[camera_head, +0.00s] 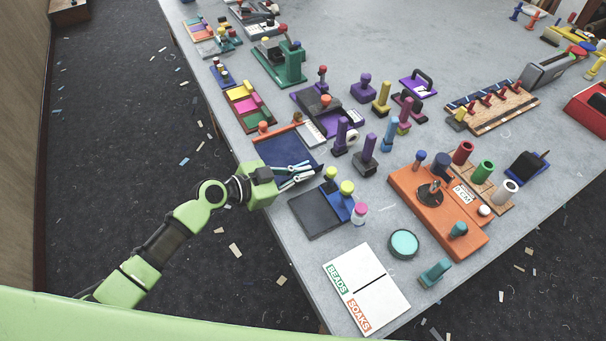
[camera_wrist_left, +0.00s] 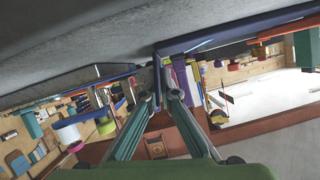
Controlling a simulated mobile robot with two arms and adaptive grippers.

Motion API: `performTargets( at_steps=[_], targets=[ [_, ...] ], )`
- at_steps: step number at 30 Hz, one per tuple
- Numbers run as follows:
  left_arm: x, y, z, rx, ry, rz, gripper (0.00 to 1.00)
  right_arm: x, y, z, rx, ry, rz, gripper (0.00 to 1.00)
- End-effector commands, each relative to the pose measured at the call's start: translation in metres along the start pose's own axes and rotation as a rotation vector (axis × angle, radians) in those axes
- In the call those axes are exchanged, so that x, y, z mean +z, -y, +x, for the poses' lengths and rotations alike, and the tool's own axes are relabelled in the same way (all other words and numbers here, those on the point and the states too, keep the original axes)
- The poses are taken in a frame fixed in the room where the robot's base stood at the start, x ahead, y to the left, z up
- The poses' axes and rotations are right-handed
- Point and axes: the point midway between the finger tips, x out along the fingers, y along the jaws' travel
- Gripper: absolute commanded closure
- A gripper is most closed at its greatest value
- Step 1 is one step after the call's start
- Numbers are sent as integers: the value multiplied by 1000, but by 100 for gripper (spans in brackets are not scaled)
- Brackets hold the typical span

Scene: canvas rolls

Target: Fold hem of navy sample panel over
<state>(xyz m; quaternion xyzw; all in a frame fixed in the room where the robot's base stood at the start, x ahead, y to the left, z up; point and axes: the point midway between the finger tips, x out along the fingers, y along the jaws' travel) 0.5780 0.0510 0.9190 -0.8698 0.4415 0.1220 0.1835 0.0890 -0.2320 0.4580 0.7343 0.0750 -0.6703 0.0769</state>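The navy sample panel (camera_head: 280,150) lies on the grey table near its left edge, with an orange strip along its far side. My left gripper (camera_head: 313,172) is low at the panel's near right edge, its pale fingers pointing right. In the left wrist view, the two green fingers (camera_wrist_left: 164,72) converge to a narrow gap beside a navy edge (camera_wrist_left: 215,38). Whether cloth lies between the tips cannot be made out. The gripper body hides the panel's near corner. My right gripper is not in view.
An orange stand (camera_head: 425,205) and a white card marked BEADS and SOAKS (camera_head: 368,290) are farther right. The table's left edge runs under my arm.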

Motion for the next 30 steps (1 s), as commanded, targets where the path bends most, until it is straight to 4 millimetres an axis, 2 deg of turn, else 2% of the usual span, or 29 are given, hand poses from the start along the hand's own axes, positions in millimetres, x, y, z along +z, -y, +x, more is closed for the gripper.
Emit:
performTargets(
  at_steps=[12,18,30],
  targets=[
    [7,10,3,107,-1,-256,100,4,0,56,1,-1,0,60],
    [7,14,3,158,-1,-384,100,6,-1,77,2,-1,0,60],
    [6,19,2,215,0,-519,100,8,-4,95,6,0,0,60]
  ],
)
